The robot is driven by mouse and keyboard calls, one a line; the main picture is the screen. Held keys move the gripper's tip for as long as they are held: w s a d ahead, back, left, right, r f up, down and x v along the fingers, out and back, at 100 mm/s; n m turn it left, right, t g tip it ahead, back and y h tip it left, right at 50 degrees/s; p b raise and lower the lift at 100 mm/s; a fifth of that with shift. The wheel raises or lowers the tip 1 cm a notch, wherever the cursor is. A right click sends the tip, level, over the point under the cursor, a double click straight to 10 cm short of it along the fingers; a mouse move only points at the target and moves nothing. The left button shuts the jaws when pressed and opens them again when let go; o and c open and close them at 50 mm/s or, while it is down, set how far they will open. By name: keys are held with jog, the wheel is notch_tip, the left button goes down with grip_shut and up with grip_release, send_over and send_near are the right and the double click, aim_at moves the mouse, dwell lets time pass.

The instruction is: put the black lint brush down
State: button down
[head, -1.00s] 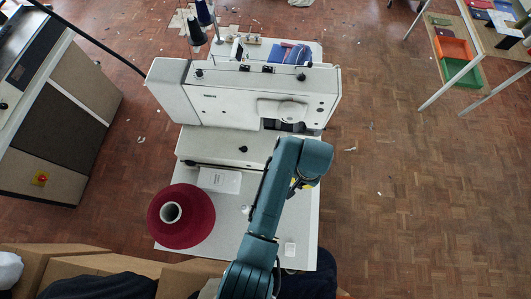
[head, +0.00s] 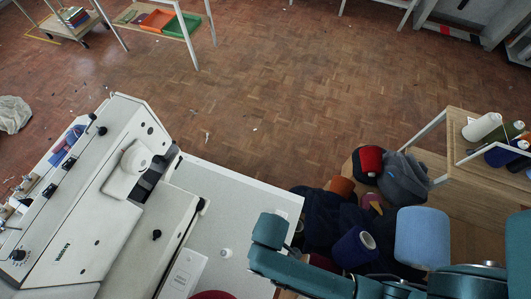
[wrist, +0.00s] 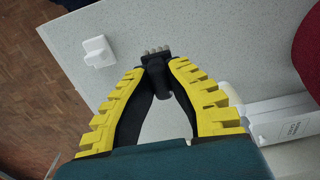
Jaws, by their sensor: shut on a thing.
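The black lint brush (wrist: 160,88) is between the two yellow-backed fingers of my gripper (wrist: 162,66) in the wrist view. My gripper is shut on it. Its pale bristled end shows just beyond the fingertips, over the light grey worktop (wrist: 205,30). I cannot tell whether the brush touches the worktop. In the head view the worktop (head: 235,195) shows beside the sewing machine (head: 95,195), but the gripper and brush do not show there; only part of my arm does.
A small white block (wrist: 97,52) lies near the worktop edge.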

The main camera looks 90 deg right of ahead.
notch_tip(320, 180, down, 8)
jog(key=shift+b, duration=0.65)
jog(key=shift+f, duration=0.1)
jog(key=c, duration=1.2)
grip_release()
notch_tip(320, 180, up, 12)
jog(key=shift+r+p, duration=0.15)
jog(key=shift+p, duration=1.05)
